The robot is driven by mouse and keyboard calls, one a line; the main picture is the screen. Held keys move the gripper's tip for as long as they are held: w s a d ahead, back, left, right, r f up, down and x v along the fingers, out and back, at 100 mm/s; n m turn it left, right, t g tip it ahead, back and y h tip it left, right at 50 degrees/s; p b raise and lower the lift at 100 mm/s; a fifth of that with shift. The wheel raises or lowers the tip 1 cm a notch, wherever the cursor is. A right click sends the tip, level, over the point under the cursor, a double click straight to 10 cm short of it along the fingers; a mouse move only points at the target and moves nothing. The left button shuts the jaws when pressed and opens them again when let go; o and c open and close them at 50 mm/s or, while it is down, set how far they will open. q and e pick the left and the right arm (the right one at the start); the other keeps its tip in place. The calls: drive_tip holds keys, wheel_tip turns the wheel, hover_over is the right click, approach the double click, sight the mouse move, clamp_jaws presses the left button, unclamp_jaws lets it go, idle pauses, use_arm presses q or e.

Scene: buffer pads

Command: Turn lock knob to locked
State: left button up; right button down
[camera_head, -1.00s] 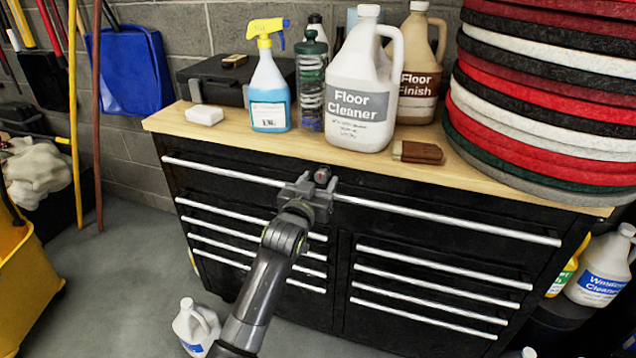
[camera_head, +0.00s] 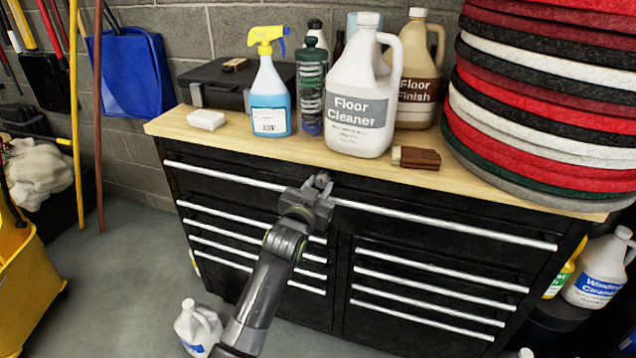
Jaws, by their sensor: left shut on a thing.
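The black tool cabinet (camera_head: 345,268) has a wide top drawer with a long silver handle (camera_head: 450,222) and two stacks of narrower drawers below. My left gripper (camera_head: 320,184) is at the front of the top drawer, just under the wooden top edge, near the middle of the cabinet. It is shut on the lock knob, which is mostly hidden behind and between the fingers. The knob's angle cannot be made out. My right gripper is not in view.
On the wooden top (camera_head: 235,143) stand a Floor Cleaner jug (camera_head: 358,100), a blue spray bottle (camera_head: 269,100), a white block (camera_head: 206,119) and a brown-handled brush (camera_head: 416,158). A stack of round pads (camera_head: 550,110) is at right. A white jug (camera_head: 197,326) stands on the floor.

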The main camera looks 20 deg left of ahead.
use_arm(q)
drive_tip(key=m+p, duration=0.2)
drive_tip(key=shift+r+m, duration=0.2)
drive_tip(key=shift+m, duration=0.2)
drive_tip(key=m+p, duration=0.7)
drive_tip(key=m, duration=0.2)
drive_tip(key=shift+f+m+p, duration=0.15)
drive_tip(key=shift+m+p, duration=0.7)
drive_tip(key=shift+m, duration=1.05)
drive_tip(key=o, duration=1)
drive_tip(key=shift+f, duration=0.1)
